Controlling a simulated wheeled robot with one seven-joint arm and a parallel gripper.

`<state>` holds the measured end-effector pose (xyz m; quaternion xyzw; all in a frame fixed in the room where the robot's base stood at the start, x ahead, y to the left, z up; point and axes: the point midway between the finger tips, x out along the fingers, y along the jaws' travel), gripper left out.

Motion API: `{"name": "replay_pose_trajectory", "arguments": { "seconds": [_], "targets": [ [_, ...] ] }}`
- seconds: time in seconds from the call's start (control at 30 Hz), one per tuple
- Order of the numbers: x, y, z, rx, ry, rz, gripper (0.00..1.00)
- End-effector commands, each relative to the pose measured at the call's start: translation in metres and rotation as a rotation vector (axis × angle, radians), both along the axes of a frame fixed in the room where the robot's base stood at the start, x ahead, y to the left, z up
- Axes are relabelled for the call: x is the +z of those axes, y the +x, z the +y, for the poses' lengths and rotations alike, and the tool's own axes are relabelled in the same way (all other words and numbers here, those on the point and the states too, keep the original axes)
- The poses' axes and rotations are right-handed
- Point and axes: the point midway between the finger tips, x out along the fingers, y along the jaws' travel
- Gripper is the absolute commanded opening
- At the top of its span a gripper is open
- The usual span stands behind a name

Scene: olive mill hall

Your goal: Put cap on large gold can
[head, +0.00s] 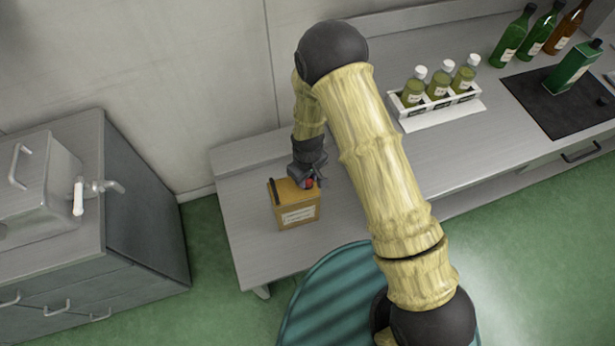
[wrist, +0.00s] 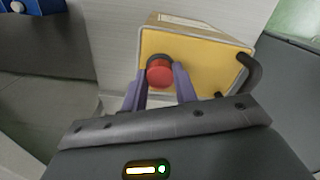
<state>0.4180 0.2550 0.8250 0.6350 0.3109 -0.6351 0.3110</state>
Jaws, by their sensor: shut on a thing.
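The large gold can (head: 297,212) stands upright on the left end of the metal bench, with a pale label on its front and a dark handle on top. In the wrist view its yellow top (wrist: 196,52) fills the upper middle. My gripper (head: 309,183) is over the right part of the can's top. In the wrist view its two purple fingers (wrist: 160,80) are shut on a red cap (wrist: 159,72). The cap sits at or just above the dark spout ring on the can's top. I cannot tell whether it is seated on the spout.
A white rack (head: 437,100) with small capped bottles stands further right on the bench (head: 250,195). Several green and brown bottles and a dark mat (head: 560,98) are at the far right. A steel tank with a tap (head: 40,180) stands on the left cabinet.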

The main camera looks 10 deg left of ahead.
Motion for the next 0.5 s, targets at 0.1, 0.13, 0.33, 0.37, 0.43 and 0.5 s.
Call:
{"name": "replay_pose_trajectory", "arguments": {
  "seconds": [0.1, 0.13, 0.33, 0.37, 0.43, 0.5],
  "targets": [
    [0.0002, 0.0000, 0.0000, 0.000, 0.000, 0.000, 0.12],
    [0.0002, 0.0000, 0.0000, 0.000, 0.000, 0.000, 0.12],
    [-0.0002, 0.0000, 0.0000, 0.000, 0.000, 0.000, 0.12],
    [-0.0005, 0.0000, 0.0000, 0.000, 0.000, 0.000, 0.12],
    [-0.0002, 0.0000, 0.0000, 0.000, 0.000, 0.000, 0.12],
    [-0.0002, 0.0000, 0.0000, -0.001, 0.000, 0.000, 0.34]
  ]
}}
